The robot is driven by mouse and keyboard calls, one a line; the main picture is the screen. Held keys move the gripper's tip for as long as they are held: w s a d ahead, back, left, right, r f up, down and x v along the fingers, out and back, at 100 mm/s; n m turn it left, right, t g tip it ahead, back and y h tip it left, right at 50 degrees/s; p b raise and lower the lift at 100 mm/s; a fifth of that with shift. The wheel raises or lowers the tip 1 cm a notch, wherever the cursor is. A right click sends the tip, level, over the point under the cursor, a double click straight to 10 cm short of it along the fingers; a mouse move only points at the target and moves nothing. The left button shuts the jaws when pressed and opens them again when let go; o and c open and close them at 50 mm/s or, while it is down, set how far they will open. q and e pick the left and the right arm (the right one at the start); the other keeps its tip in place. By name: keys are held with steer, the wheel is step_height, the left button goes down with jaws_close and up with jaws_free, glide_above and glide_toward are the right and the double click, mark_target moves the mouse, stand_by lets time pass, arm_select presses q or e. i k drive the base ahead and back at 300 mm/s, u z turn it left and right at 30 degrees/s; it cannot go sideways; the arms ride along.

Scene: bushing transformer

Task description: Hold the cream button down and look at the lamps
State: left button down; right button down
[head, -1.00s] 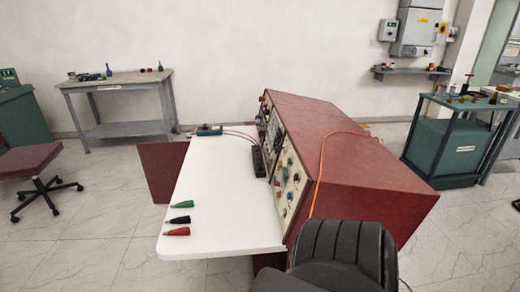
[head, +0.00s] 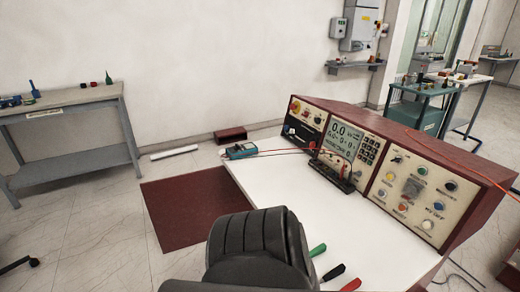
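The dark red console's right-hand cream panel (head: 415,190) carries several round coloured buttons or lamps and small labels. A cream-white round one (head: 426,224) sits low on the panel, and another pale one (head: 388,178) sits at its left side. I cannot tell which of them is the cream button. A green one (head: 422,171), a blue one (head: 438,205), a red one (head: 403,207) and a yellow one (head: 381,194) also show. I cannot tell lamps from buttons, or whether any is lit. Neither of my grippers is in view.
Green, black and red plugs (head: 334,272) lie near the worktop's front. A blue meter (head: 241,151) and a lit display (head: 343,140) are farther back. Floor is open at left.

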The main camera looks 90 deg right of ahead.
mark_target(426, 225)
steer(key=i, duration=0.8)
steer(key=z, duration=3.75)
steer(key=i, duration=0.4)
steer(key=u, duration=0.05)
